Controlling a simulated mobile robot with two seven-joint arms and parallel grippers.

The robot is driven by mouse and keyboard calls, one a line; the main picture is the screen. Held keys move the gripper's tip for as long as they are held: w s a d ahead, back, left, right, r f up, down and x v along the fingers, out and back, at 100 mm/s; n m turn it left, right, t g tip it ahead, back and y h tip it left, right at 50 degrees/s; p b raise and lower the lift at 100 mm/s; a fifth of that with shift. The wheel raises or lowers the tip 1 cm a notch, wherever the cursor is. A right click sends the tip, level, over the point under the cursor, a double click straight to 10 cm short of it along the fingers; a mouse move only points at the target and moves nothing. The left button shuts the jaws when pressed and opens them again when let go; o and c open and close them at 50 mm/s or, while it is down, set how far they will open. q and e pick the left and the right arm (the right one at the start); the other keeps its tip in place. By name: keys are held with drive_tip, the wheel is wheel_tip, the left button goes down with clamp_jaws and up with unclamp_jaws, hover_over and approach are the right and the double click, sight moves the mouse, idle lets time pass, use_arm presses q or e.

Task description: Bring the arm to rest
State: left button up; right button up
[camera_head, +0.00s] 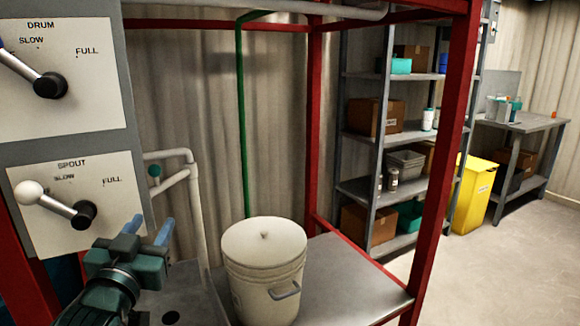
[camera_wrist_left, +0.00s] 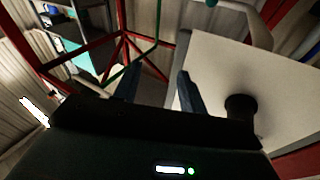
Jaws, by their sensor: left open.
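My left gripper (camera_head: 150,230) is in the lower left of the head view, in front of the SPOUT panel (camera_head: 125,165). Its two blue fingers are apart and nothing shows between them. In the left wrist view the fingers (camera_wrist_left: 158,88) also stand apart and empty. My right gripper is not in view.
A white lidded bucket (camera_head: 262,262) stands on the metal bench (camera_head: 345,280), right of the gripper. The DRUM panel (camera_head: 95,75) is above. Red frame posts (camera_head: 445,150) and a white pipe (camera_head: 197,210) bound the space. Shelves (camera_head: 350,185) stand behind; open floor lies right.

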use_arm(q)
drive_tip(key=s+d+f+m+g+h+p, duration=0.1)
drive_tip(key=s+d+f+g+h+p, duration=0.2)
drive_tip(key=f, duration=0.5)
drive_tip(key=s+d+f+m+g+p, duration=0.1)
drive_tip(key=s+d+f+g+p, duration=0.2)
drive_tip(key=f, duration=0.6)
drive_tip(key=s+d+f+g+h+p, duration=0.1)
drive_tip(key=s+d+f, duration=0.2)
drive_tip(key=s+f, duration=0.2)
drive_tip(key=s+d+f+g+p, duration=0.2)
drive_tip(key=s+d+f, duration=0.1)
drive_tip(key=s, duration=0.6)
drive_tip(key=shift+s+d+f+h, duration=0.2)
drive_tip(key=shift+s+f+h, duration=0.2)
drive_tip(key=shift+f, duration=0.45)
drive_tip(key=shift+w, duration=0.1)
drive_tip(key=shift+c, duration=0.4)
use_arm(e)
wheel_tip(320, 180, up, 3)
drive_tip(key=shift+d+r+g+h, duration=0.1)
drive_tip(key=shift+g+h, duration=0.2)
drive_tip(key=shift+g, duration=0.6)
use_arm(q)
drive_tip(key=shift+a, duration=0.15)
drive_tip(key=shift+c, duration=0.2)
